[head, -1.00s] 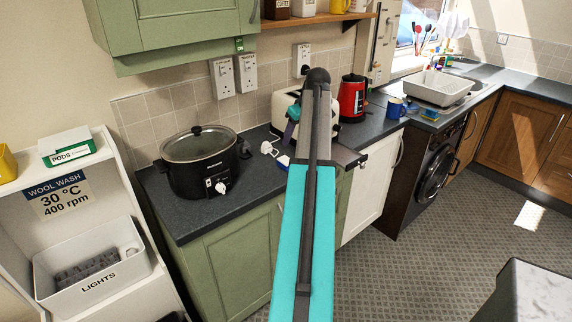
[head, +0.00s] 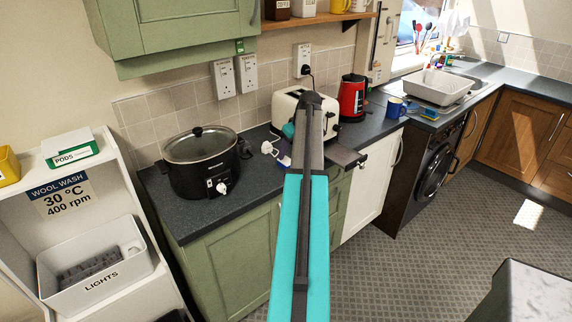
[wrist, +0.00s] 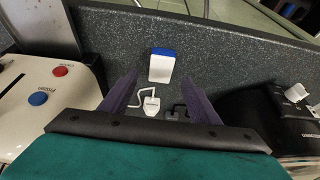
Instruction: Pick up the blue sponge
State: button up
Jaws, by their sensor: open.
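The blue sponge, a small block with a blue strip and a white face, lies on the dark worktop in the wrist view (wrist: 161,66). My gripper (wrist: 161,80) is open and empty, seen from above with its two purple fingers spread. The sponge is a little ahead of the fingertips, roughly centred between them. I cannot tell the height of the fingers above the worktop. In the head view my arm hides most of my gripper, and only a small bit of blue shows beside the arm.
A white plug with a cord (wrist: 150,103) lies between the fingers on the worktop. The cream toaster (wrist: 50,95) stands close on the left, the black slow cooker (wrist: 280,120) on the right. A red kettle (head: 352,98) stands beyond the toaster. The worktop edge runs past the sponge.

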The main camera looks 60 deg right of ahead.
aim_at(286, 160)
jog(key=shift+p+x, duration=0.85)
jog(key=shift+x, duration=0.35)
jog(key=shift+p+x, duration=0.4)
jog(key=shift+x, duration=1)
jog(key=shift+a, duration=0.1)
jog(key=c, duration=1.2)
jog(key=shift+r, duration=0.1)
jog(key=shift+r+b, duration=0.95)
jog(key=shift+r, duration=0.6)
jog(key=s+a+b, duration=0.2)
jog(key=s+a, duration=0.2)
jog(key=s, duration=0.3)
jog(key=s+a+r+b, duration=0.1)
jog(key=s+a+b, duration=0.1)
jog(key=s+a, duration=0.2)
jog(key=s, duration=0.3)
jog(key=shift+r, duration=0.35)
